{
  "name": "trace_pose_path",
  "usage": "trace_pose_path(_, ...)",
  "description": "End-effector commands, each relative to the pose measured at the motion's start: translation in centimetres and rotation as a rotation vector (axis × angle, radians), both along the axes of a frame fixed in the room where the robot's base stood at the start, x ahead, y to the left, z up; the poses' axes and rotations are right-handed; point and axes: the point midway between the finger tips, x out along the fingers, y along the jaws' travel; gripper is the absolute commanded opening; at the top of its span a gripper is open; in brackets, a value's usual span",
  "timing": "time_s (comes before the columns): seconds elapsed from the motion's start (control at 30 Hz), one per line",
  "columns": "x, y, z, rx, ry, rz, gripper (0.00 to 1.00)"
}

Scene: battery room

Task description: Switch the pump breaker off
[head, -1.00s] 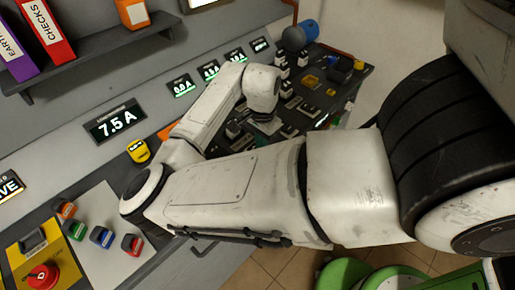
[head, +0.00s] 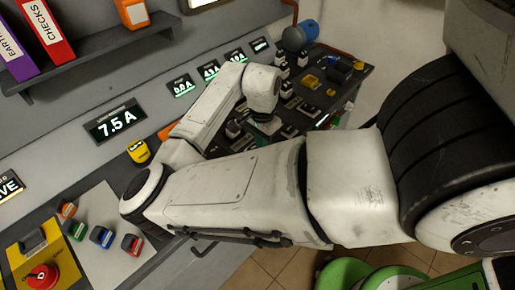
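A dark sloped panel (head: 345,78) with several small switches and breakers lies at the upper middle. I cannot tell which of them is the pump breaker; no label there is readable. My white arm reaches across the view, and its wrist bends down over the near left part of this panel. My gripper (head: 265,124) is at the panel surface under the wrist, mostly hidden by it. Its fingers, and whether they touch a switch, cannot be made out. Small dark switches show close beside it on both sides.
A 7.5 A display (head: 116,121) and several smaller green displays line the wall behind. A red emergency button (head: 41,277) on a yellow plate and several coloured switches (head: 101,237) sit at lower left. A shelf (head: 95,48) with binders hangs at upper left.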

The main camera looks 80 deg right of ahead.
Motion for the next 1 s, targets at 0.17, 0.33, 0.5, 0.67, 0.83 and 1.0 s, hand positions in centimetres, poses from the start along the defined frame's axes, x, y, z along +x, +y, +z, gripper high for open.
trace_pose_path(0.17, 0.00, 0.00, 0.00, 0.000, 0.000, 0.000, 0.00)
trace_pose_path(0.33, 0.00, 0.00, -0.05, 0.000, 0.000, 0.000, 0.00)
trace_pose_path(0.5, 0.00, 0.00, -0.26, 0.000, 0.000, 0.000, 0.00)
trace_pose_path(0.67, 0.00, 0.00, -0.49, 0.000, 0.000, 0.000, 0.00)
trace_pose_path(0.83, 0.00, 0.00, -0.72, 0.000, 0.000, 0.000, 0.00)
trace_pose_path(1.0, 0.00, 0.00, -0.95, 0.000, 0.000, 0.000, 0.00)
